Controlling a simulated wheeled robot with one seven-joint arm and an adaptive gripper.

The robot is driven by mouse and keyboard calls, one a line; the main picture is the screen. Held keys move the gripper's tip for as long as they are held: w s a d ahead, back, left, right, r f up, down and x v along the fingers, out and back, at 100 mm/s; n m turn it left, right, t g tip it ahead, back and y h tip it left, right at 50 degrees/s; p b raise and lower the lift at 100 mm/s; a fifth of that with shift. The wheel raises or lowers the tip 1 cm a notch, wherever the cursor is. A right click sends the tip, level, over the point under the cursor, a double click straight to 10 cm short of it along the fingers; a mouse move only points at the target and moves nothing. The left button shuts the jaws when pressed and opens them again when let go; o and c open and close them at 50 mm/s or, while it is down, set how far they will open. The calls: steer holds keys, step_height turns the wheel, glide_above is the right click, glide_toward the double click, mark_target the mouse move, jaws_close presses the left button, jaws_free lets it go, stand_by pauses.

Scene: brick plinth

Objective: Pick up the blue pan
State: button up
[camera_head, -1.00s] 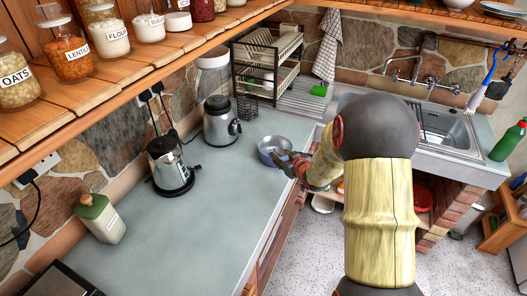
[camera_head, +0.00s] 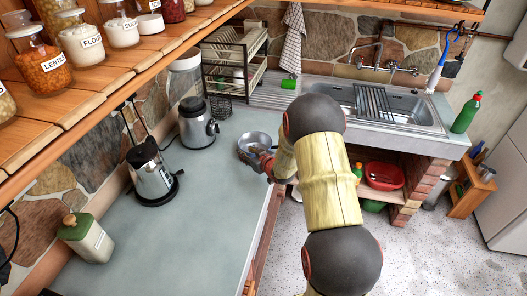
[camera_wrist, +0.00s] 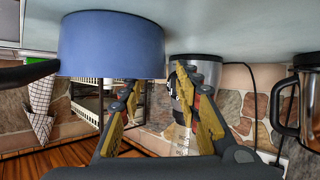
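The blue pan (camera_head: 259,138) stands on the grey-green counter, near its front edge and left of the sink. In the head view it looks grey-blue and is partly hidden by my gripper (camera_head: 262,160). In the upside-down wrist view the pan's blue side wall (camera_wrist: 110,45) fills the upper left. My gripper (camera_wrist: 157,78) is open there, its yellow-and-dark fingers apart, close to the pan's right side. The left finger overlaps the pan's rim in the picture; I cannot tell whether it touches. A dark bar at the far left (camera_wrist: 28,74) may be the pan's handle.
A kettle (camera_head: 152,175), a blender base (camera_head: 197,124) and a green-lidded jar (camera_head: 86,238) stand to the left on the counter (camera_head: 170,235). A dish rack (camera_head: 232,70) is behind the pan. The sink (camera_head: 395,105) lies right. A jar shelf (camera_head: 95,75) overhangs the left.

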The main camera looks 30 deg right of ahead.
steer(key=shift+w, duration=0.4)
steer(key=shift+c, duration=0.7)
jaws_close()
stand_by(0.4)
